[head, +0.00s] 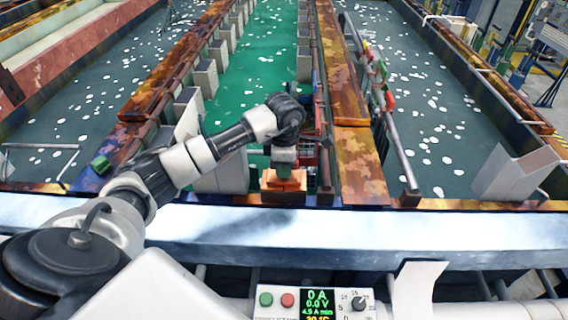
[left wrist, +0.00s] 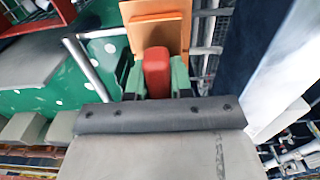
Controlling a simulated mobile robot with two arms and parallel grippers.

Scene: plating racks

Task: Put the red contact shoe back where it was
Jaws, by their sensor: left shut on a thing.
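The red contact shoe (left wrist: 156,68) sits between the green-tipped fingers of my left gripper (left wrist: 158,82) in the left wrist view. The gripper is shut on it. An orange block (left wrist: 158,32) lies right beyond the shoe in that view; I cannot tell whether they touch. In the head view my left gripper (head: 284,163) points down over the orange block (head: 284,181), at the near end of the green tank. The shoe is mostly hidden there by the gripper. My right gripper is not in view.
Green liquid (head: 262,60) fills the middle tank. A rusty rail (head: 355,150) and a pipe with red and green pieces (head: 389,101) run to its right. A pale ledge (head: 400,228) crosses in front. A control panel (head: 275,300) stands nearest.

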